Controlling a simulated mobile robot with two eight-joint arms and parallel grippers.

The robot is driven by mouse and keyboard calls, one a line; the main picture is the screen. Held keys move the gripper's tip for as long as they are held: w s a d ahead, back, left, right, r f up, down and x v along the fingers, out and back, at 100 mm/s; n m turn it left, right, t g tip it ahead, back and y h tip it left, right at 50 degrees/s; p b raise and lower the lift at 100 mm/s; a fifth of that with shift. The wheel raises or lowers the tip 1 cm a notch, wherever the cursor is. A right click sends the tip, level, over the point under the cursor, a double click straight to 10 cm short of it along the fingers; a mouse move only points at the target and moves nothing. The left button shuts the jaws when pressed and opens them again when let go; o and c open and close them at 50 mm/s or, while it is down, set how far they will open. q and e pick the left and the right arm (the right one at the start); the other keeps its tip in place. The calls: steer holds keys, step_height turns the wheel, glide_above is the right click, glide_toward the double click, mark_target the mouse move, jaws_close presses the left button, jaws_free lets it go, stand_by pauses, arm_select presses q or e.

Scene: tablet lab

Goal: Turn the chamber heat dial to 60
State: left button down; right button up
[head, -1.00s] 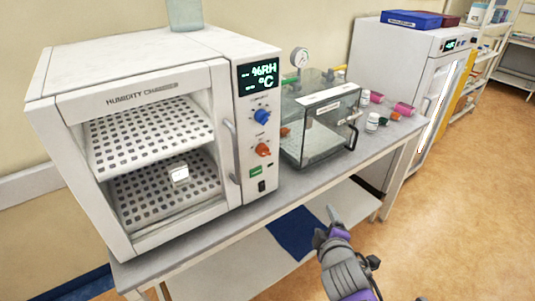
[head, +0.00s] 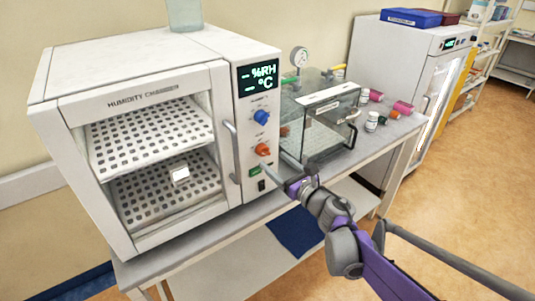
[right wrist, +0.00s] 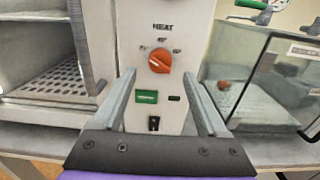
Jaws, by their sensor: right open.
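The humidity chamber (head: 150,52) stands on the bench with its control panel on its right side. The orange heat dial (head: 263,149) is low on that panel, and its label "HEAT" and small marks show in the right wrist view (right wrist: 160,60). I cannot clearly read the dial's pointer setting. My right gripper (head: 278,174) is open in front of the lower panel. In the right wrist view its two fingers (right wrist: 159,76) stand apart, left and right of the dial and a little below it. The dial is not gripped. My left gripper is not in view.
A blue dial (head: 262,117) and a display with dashes (head: 258,76) are above the heat dial. A green switch (right wrist: 146,97) is below it. The chamber's door handle (head: 232,150) is to the left. A clear box (head: 325,125) stands close on the right.

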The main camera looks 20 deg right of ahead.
mark_target(267, 154)
steer(key=shift+x, duration=2.4)
jaws_close()
